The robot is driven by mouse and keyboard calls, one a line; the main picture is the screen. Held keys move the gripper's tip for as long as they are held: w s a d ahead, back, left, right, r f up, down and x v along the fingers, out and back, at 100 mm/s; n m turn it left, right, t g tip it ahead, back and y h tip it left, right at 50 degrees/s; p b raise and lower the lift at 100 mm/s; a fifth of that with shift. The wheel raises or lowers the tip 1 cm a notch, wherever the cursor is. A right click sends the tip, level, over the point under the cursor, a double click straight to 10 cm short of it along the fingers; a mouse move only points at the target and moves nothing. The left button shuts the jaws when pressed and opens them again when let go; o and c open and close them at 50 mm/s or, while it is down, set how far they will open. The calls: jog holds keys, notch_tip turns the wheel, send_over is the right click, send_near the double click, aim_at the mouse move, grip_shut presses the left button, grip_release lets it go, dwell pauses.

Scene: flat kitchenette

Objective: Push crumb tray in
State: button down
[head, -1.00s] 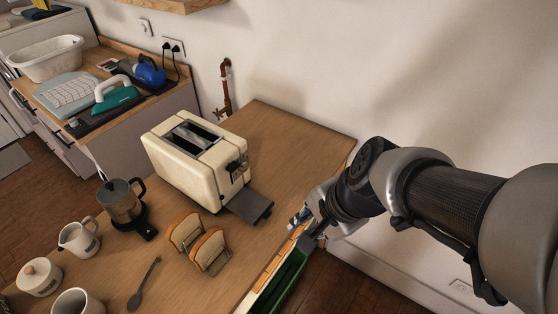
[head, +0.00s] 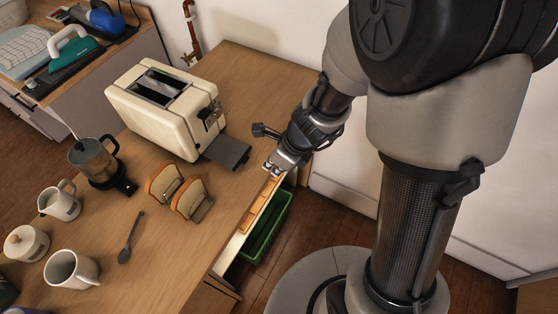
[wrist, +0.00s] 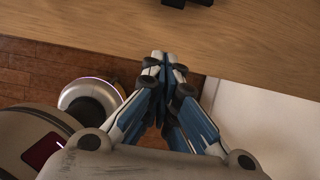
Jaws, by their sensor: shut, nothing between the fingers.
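The crumb tray (head: 228,151) is a dark grey flat plate sticking out from the bottom of the cream toaster (head: 160,112), towards my arm. The toaster stands upright on the wooden counter. My gripper (head: 270,168) is near the counter's edge, to the right of the tray's outer end, with a visible gap between them. In the wrist view my gripper (wrist: 166,60) has its fingertips together and holds nothing. A dark piece at the top of the wrist view, probably the tray's outer end, is cut off by the frame.
An open drawer (head: 237,240) and green bin (head: 266,226) lie below my gripper. Counter beyond the tray is clear.

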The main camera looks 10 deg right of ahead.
aim_at(222, 148)
jog(key=shift+b+x, duration=0.5)
jog(key=shift+x, duration=0.75)
jog(key=shift+w+a+r+p, duration=0.1)
jog(key=shift+w+a+p, duration=0.2)
jog(key=shift+w+a, duration=0.4)
jog(key=shift+w+a+r+p, duration=0.1)
jog(key=shift+w+a+p, duration=0.15)
jog(key=shift+w+a, duration=0.45)
jog(key=shift+s+a, duration=0.15)
jog(key=shift+s, duration=0.05)
jog(key=w+a+p, duration=0.4)
jog(key=a+p, duration=0.1)
jog(key=w+a+p, duration=0.2)
jog(key=a, duration=0.1)
jog(key=shift+w+a+r+p, duration=0.15)
jog(key=shift+w+a+p, duration=0.05)
jog(key=shift+w+p, duration=0.1)
jog(key=shift+w+a+f, duration=0.25)
jog(key=shift+w+a, duration=0.05)
jog(key=shift+a, duration=0.15)
jog(key=shift+d, duration=0.1)
